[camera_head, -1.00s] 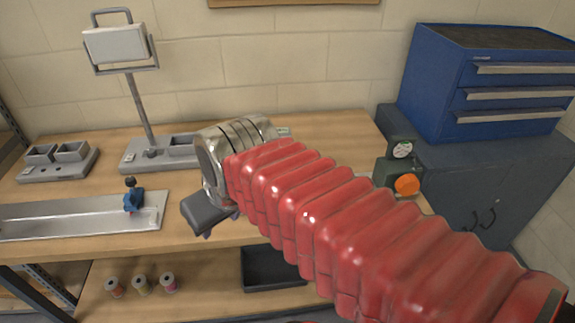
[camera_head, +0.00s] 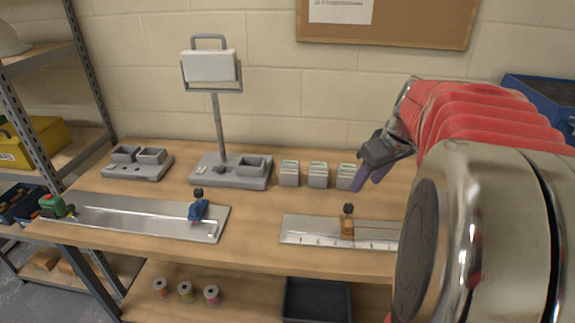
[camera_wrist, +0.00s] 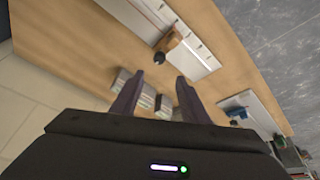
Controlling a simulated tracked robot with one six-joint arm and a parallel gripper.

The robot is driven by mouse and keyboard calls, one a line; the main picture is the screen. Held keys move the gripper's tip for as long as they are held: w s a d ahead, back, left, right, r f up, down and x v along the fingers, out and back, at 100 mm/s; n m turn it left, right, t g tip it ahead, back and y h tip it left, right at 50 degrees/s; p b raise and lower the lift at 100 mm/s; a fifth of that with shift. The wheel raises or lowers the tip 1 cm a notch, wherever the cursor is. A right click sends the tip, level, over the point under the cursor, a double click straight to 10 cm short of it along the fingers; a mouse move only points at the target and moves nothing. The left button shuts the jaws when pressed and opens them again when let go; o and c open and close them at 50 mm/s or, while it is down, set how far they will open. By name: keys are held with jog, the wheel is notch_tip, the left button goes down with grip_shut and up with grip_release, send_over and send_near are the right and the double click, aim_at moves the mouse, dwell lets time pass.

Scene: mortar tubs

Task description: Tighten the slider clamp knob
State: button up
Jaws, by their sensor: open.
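A brown slider clamp (camera_head: 347,228) with a black knob (camera_head: 348,209) on top stands upright on a silver rail with a marked scale (camera_head: 300,231). In the wrist view the same slider (camera_wrist: 168,41) and its knob (camera_wrist: 159,57) show beyond the fingertips. A blue slider (camera_head: 198,211), also with a black knob (camera_head: 198,192), stands on a longer metal rail (camera_head: 120,217) at left; it shows small in the wrist view (camera_wrist: 238,112). My gripper (camera_head: 370,178) is open and empty, above and behind the brown slider, apart from it. Its fingers show in the wrist view (camera_wrist: 157,90). My arm hides the rail's right end.
Several card stacks (camera_head: 318,175) stand behind the brown slider's rail, close to my gripper. A lamp stand (camera_head: 218,125) and a grey tray (camera_head: 137,170) are at the back left. Several spools (camera_head: 185,292) and a dark bin (camera_head: 316,300) sit on the lower shelf.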

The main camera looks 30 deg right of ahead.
aim_at(349, 207)
jog(key=shift+d+f, duration=0.1)
jog(key=shift+f, duration=0.05)
jog(key=x, duration=1.3)
jog(key=shift+f, duration=0.3)
